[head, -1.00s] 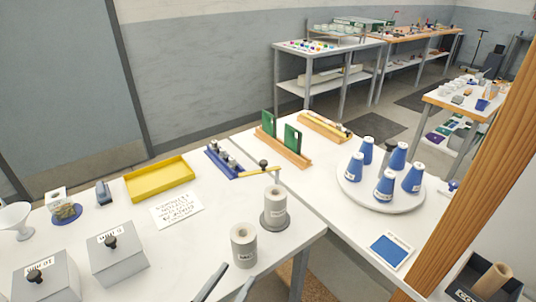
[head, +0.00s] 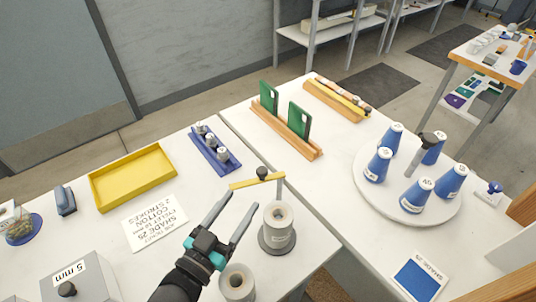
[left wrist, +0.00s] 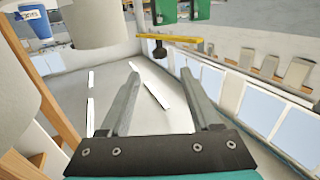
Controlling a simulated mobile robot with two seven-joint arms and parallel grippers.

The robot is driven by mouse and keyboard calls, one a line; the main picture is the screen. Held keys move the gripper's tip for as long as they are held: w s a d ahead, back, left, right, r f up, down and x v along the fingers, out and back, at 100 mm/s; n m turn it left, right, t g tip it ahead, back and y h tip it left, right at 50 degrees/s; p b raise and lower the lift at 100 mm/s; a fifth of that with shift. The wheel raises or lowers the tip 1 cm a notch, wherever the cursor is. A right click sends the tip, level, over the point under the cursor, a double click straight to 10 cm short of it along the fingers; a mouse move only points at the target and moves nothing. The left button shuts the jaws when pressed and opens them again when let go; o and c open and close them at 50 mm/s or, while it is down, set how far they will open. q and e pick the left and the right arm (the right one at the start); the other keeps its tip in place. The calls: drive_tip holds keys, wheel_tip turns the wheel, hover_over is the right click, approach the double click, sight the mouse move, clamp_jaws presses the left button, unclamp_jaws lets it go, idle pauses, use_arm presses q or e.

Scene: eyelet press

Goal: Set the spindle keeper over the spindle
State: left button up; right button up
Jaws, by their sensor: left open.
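The keeper, a yellow bar (head: 246,182) with a black knob (head: 262,173), is held level on a thin post behind the grey spool. It points left, away from the spool. The spool (head: 278,226) stands upright on a round grey base (head: 263,242); a spindle inside it cannot be made out. My left gripper (head: 239,203) is open and empty, fingers toward the bar, left of the spool. In the left wrist view the bar (left wrist: 178,39) and knob (left wrist: 158,51) lie beyond the open fingertips (left wrist: 160,72), apart from them. My right gripper is out of view.
A second grey spool (head: 236,284) stands close to my left wrist. A blue rack (head: 222,168), a yellow tray (head: 165,178) and a white card (head: 140,236) lie left. A wooden rack with green plates (head: 270,98) is behind; a round white turntable (head: 372,208) with blue cones is right.

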sight(265, 167)
use_arm(q)
drive_tip(key=x, duration=1.2)
drive_tip(key=shift+w, duration=0.15)
drive_tip(key=shift+b+x, duration=0.3)
drive_tip(key=shift+x, duration=0.55)
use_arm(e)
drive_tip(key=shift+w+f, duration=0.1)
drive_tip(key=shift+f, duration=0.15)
use_arm(q)
drive_tip(key=shift+c, duration=0.4)
clamp_jaws()
